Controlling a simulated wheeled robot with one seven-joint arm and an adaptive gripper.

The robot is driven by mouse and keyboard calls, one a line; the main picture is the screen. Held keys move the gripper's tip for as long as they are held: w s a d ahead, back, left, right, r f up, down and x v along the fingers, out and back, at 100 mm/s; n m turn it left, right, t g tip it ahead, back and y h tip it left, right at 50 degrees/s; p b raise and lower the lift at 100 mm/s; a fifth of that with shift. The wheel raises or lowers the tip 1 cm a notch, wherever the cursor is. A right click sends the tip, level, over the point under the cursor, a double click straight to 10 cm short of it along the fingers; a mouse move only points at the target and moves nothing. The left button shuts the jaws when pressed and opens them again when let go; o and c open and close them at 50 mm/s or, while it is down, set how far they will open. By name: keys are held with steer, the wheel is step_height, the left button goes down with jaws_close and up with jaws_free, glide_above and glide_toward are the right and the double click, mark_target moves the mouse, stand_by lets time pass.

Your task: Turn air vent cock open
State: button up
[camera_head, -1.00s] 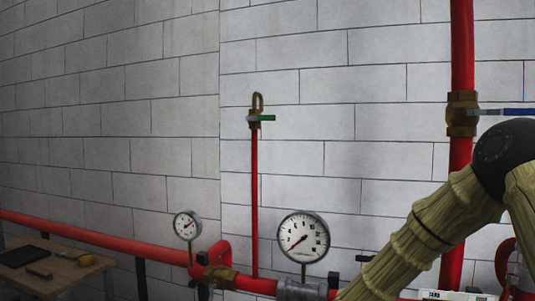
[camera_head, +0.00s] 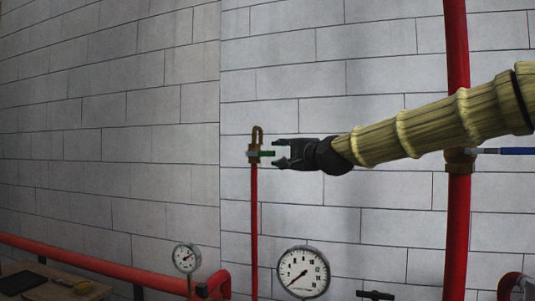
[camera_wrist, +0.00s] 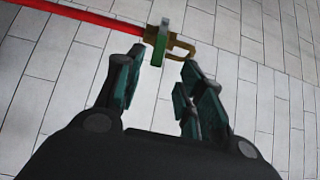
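The air vent cock (camera_head: 255,148) is a brass valve with a curved spout on top of a thin red vertical pipe. Its green handle (camera_head: 266,153) sticks out to the right, level. My gripper (camera_head: 277,153) is open just right of the cock, with its fingers pointing left at the handle's end. In the wrist view the open fingers (camera_wrist: 155,75) show a gap between them, with the green handle (camera_wrist: 160,48) just beyond the tips. The brass cock body (camera_wrist: 152,33) lies behind the handle. Whether the fingertips overlap the handle is hard to tell.
A large gauge (camera_head: 303,271) and a smaller gauge (camera_head: 187,257) stand below. A thick red pipe (camera_head: 457,225) with a blue-handled valve (camera_head: 500,151) runs behind my arm at the right. A wooden table (camera_head: 85,290) is at lower left. The wall around the cock is clear.

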mark_target(268, 154)
steer(key=p+x, duration=0.4)
steer(key=x, duration=0.6)
steer(key=shift+f, duration=0.1)
jaws_close()
